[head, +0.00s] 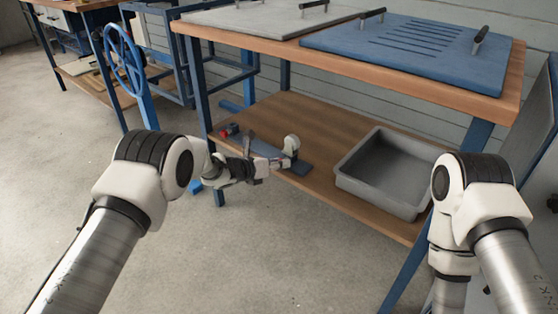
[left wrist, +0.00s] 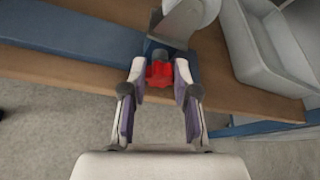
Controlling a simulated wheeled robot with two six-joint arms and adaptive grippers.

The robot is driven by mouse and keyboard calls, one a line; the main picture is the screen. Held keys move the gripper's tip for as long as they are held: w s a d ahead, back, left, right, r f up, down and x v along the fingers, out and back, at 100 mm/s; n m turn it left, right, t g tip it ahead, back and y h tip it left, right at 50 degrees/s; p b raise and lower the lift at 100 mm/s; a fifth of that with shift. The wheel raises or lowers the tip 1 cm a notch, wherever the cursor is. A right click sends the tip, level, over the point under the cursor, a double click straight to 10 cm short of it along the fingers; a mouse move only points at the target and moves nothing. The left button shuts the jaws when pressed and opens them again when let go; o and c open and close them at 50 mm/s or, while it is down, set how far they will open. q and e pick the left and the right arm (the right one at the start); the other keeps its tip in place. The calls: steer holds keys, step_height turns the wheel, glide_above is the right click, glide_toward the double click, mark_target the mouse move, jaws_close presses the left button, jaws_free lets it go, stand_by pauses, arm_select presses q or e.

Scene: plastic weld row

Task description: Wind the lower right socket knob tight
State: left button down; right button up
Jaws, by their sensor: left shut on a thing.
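In the left wrist view a red knob (left wrist: 160,75) sits between the two fingertips of my left gripper, in front of a white and grey round socket piece (left wrist: 186,20). My left gripper (head: 273,163) is shut on this knob; in the head view the fingers hide it. The socket piece (head: 291,146) stands at the right end of a blue bar (head: 298,167) on the lower wooden shelf. Another red part (head: 229,130) shows near the bar's left end. My right arm is at the right, but its gripper is not visible.
A grey tray (head: 360,187) stands on the lower shelf (head: 322,112), right of the blue bar. The bench top (head: 240,42) with a blue panel (head: 440,57) overhangs the shelf. A blue hand wheel (head: 125,58) stands left. The floor in front is clear.

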arm_select(q)
steer(key=c, duration=0.9)
jaws_free()
steer(key=shift+o, duration=0.2)
steer(key=v, duration=1.2)
